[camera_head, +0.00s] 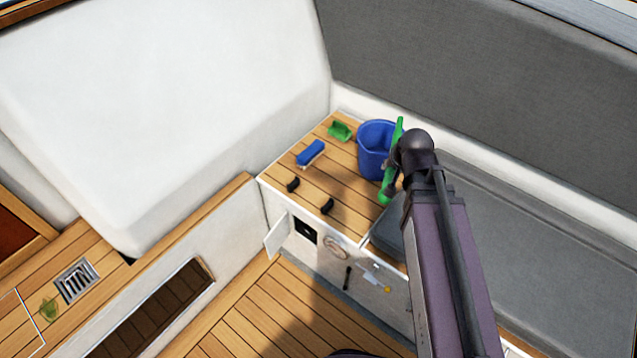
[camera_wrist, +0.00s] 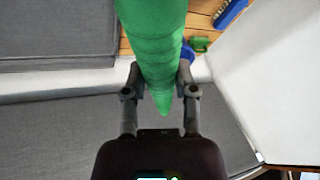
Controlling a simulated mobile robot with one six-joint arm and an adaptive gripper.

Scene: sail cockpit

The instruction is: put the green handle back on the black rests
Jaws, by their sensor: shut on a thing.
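The green handle (camera_head: 398,130) is long and held tilted near upright in the head view, in front of the blue bucket's right side. My gripper (camera_head: 393,186) is shut on it. In the wrist view the green handle (camera_wrist: 165,45) runs from the top edge down to a tapered end between the fingers of my gripper (camera_wrist: 160,80). The two black rests are on the wooden bench top, left of the handle: one rest (camera_head: 293,185) near the corner, the other rest (camera_head: 327,206) near the front edge. Both look empty. My arm hides part of the handle's surroundings.
A blue bucket (camera_head: 371,150) stands close behind the handle. A blue brush (camera_head: 310,153) and a green scoop (camera_head: 340,131) lie on the bench top. A small white door (camera_head: 277,236) hangs open below the rests. Grey cushions (camera_head: 520,220) lie to the right.

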